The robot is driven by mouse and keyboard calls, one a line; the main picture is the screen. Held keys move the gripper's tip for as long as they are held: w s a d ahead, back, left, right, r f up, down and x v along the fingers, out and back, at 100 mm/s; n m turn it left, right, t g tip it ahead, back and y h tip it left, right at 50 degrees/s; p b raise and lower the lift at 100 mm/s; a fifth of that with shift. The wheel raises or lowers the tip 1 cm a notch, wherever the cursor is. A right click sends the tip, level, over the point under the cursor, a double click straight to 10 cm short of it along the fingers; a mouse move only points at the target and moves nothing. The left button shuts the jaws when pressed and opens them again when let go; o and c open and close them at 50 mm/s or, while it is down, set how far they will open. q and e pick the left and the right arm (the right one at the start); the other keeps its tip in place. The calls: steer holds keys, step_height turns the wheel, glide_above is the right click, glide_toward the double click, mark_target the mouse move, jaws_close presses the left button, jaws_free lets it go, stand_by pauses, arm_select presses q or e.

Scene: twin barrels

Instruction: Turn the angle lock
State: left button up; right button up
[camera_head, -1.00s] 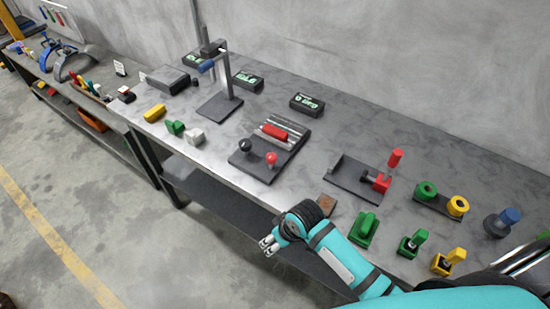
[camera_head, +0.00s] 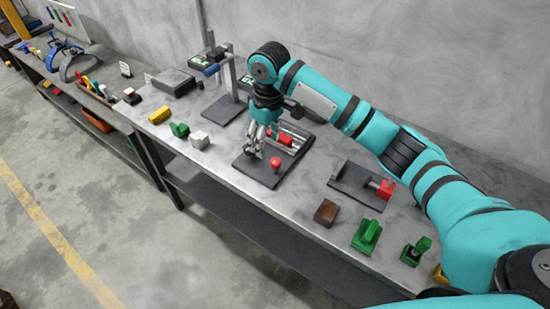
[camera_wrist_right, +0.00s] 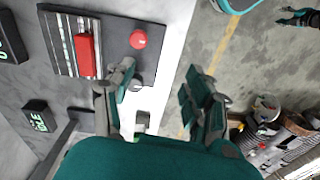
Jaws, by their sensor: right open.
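No part is labelled as the angle lock, so I cannot tell which it is. My right gripper (camera_head: 258,140) is open, pointing down over a dark plate (camera_head: 243,166) with a red block (camera_head: 281,138) on metal rails and a red ball knob (camera_head: 276,162). The gripper covers the spot of the black knob; contact is unclear. In the right wrist view, the open fingers (camera_wrist_right: 157,80) are spread below the red knob (camera_wrist_right: 138,38), with the red block (camera_wrist_right: 85,55) at left. A dark jointed part at the top right there seems to be my left gripper (camera_wrist_right: 300,18), too small to judge.
A stand with a blue handle (camera_head: 212,70) rises behind the gripper. A red-clamp plate (camera_head: 345,182), a brown block (camera_head: 326,212) and a green part (camera_head: 366,236) lie to the right. The bench front edge is close.

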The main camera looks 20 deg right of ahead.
step_height(320, 180, up, 6)
glide_above(275, 161)
steer(key=shift+m+h, duration=0.3)
steer(key=shift+m, duration=0.1)
step_height(275, 161, down, 17)
steer(key=p, duration=0.3)
steer(key=shift+f+p, duration=0.1)
steer(key=shift+p, duration=0.2)
steer(key=shift+d, duration=0.1)
jaws_close()
